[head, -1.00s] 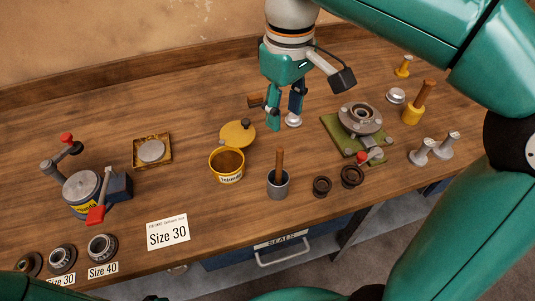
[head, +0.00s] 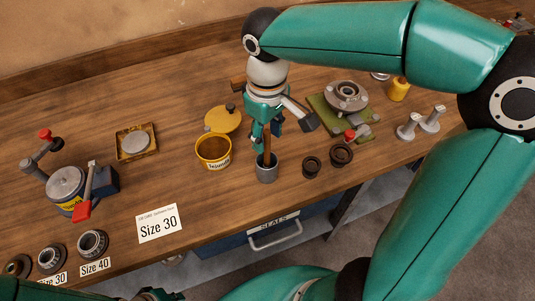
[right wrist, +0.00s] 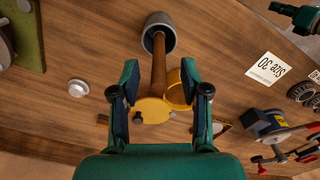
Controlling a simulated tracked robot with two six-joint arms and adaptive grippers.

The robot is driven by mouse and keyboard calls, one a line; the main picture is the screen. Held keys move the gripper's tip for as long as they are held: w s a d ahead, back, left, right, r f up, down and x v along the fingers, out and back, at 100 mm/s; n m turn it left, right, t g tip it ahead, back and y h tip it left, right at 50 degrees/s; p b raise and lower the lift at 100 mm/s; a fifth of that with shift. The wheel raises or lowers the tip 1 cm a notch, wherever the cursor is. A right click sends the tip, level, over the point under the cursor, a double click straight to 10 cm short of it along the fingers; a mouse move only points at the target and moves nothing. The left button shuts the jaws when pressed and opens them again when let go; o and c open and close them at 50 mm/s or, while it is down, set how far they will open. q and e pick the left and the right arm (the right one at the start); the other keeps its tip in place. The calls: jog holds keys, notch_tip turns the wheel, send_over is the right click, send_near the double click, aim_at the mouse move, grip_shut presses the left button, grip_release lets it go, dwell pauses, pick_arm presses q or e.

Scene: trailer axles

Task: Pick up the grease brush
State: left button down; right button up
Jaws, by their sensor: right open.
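The grease brush (head: 267,159) stands handle up in a grey cup (head: 266,174) near the front of the bench. Only its wooden handle (right wrist: 158,60) shows; the bristle end is hidden in the cup (right wrist: 159,32). My right gripper (head: 266,141) is open just above the cup, at the handle's upper part. In the right wrist view, the handle stands between the spread fingers (right wrist: 160,85), with gaps on both sides. Part of my left gripper (right wrist: 302,17) shows at the top right of that view; its jaws are unclear.
A yellow tub (head: 213,152) stands left of the cup, its lid (head: 222,119) behind it. Two dark rings (head: 312,167) lie to the right, before a green plate with a hub (head: 346,96). A Size 30 card (head: 158,223) lies front left.

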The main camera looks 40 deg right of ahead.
aim_at(267, 165)
jog(key=shift+f, duration=1.95)
grip_shut()
jog(key=shift+r, duration=0.1)
